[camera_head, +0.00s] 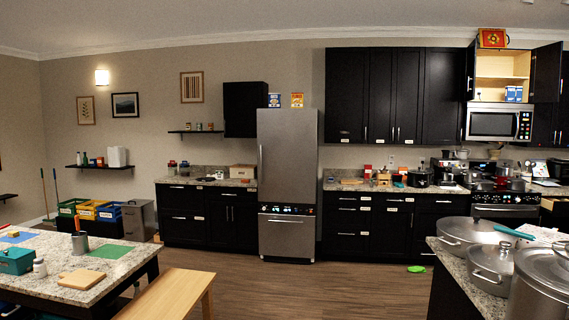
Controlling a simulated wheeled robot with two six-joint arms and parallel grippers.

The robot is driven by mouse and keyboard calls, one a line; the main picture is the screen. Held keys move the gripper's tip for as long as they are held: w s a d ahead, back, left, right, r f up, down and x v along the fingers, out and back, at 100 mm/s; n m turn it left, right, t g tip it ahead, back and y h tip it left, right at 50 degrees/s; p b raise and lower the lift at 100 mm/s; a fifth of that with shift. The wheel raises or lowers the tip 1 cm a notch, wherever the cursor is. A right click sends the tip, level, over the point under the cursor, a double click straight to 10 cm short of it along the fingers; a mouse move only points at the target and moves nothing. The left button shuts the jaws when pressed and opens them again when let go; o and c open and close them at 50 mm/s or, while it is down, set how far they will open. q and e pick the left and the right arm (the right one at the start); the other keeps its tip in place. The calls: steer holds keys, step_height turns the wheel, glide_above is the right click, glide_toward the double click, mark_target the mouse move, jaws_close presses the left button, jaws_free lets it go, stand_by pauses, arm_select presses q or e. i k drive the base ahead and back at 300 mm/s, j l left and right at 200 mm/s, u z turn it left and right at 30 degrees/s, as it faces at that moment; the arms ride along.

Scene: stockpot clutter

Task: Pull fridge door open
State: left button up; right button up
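The fridge (288,160) is a tall grey steel unit against the back wall, between two runs of dark cabinets. Its large upper door is shut, with a thin vertical handle (261,158) along the left edge. Below it are a dark panel with small lights (287,209) and a lower drawer (287,236) with a horizontal handle. The fridge stands across the room from me. Neither of my grippers shows in the head view.
A granite-topped table (125,255) and a wooden bench (172,294) stand at the front left. A counter with large pots (478,232) is at the front right. The wooden floor (300,290) between is open, with a green item (416,269) on it.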

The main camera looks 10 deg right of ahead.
mark_target(287, 138)
steer(key=z, duration=0.5)
steer(key=i+l, duration=0.1)
steer(key=i, duration=7.45)
steer(key=j+u, duration=0.1)
steer(key=u, duration=0.4)
